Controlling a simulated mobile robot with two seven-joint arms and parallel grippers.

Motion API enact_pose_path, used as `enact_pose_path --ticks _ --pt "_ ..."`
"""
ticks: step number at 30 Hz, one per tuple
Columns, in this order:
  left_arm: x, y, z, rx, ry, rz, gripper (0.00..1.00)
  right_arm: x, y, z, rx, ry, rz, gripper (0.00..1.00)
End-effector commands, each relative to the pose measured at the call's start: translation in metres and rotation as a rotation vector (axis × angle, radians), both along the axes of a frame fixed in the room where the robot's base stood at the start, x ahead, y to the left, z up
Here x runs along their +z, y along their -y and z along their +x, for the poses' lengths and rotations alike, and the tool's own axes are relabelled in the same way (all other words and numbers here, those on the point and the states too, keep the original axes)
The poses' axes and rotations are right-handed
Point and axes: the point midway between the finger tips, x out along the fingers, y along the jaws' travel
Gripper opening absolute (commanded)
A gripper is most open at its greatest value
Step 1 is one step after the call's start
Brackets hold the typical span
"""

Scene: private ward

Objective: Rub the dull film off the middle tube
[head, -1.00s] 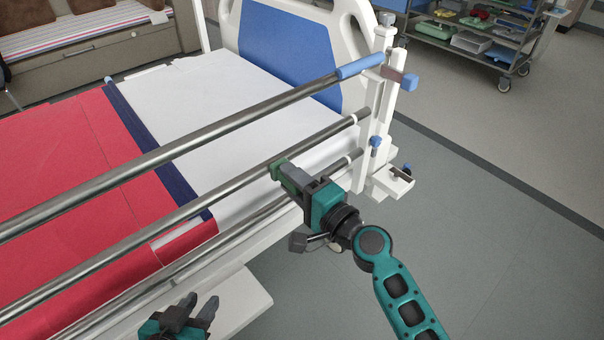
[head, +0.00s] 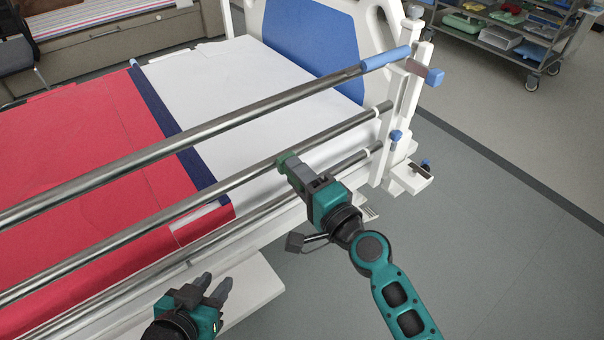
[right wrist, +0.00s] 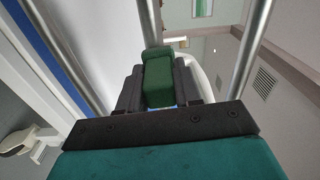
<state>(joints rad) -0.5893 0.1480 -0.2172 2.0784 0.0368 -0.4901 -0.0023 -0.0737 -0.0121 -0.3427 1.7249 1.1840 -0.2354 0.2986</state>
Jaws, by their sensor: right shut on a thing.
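The middle tube (head: 130,232) is the second of three steel rails along the bed side. It looks shiny in its left part and somewhat greyer towards its right end; I cannot clearly make out the film's edges. My right gripper (head: 298,174) is shut on a green block-shaped pad (head: 287,160), whose far end is at the middle tube, seemingly touching it. In the right wrist view the pad (right wrist: 158,78) sits between the dark fingers, with a tube behind it. My left gripper (head: 216,284) is open and empty, low beside the bed.
The upper tube (head: 200,132) and lower tube (head: 250,222) run close on either side. A white end post (head: 396,130) with blue knobs stands at their right end. The bed has a red cover (head: 80,150) and white sheet. A trolley (head: 510,45) stands far off; floor at right is clear.

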Motion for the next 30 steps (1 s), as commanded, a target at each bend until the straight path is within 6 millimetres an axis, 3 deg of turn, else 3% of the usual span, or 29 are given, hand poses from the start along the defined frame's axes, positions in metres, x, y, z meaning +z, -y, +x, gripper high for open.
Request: enact_pose_path --ticks 1,4,11,22,30 --pt "0.001 0.0 0.0 0.0 0.0 0.0 0.34 -0.005 -0.033 -0.023 0.033 -0.045 0.058 0.0" --pt "0.002 0.0 0.0 -0.001 0.0 0.001 0.34 -0.005 -0.037 -0.026 0.033 -0.045 0.057 0.0" --pt "0.001 0.0 0.0 -0.001 0.0 0.001 0.34 -0.006 -0.033 -0.026 0.033 -0.044 0.056 0.0" --pt "-0.005 0.0 0.0 -0.001 0.0 0.002 0.34 -0.007 -0.008 -0.011 0.033 -0.045 0.055 0.0" --pt "-0.006 0.0 0.0 -0.001 0.0 0.002 0.34 -0.006 0.0 -0.006 0.028 -0.041 0.051 0.0"
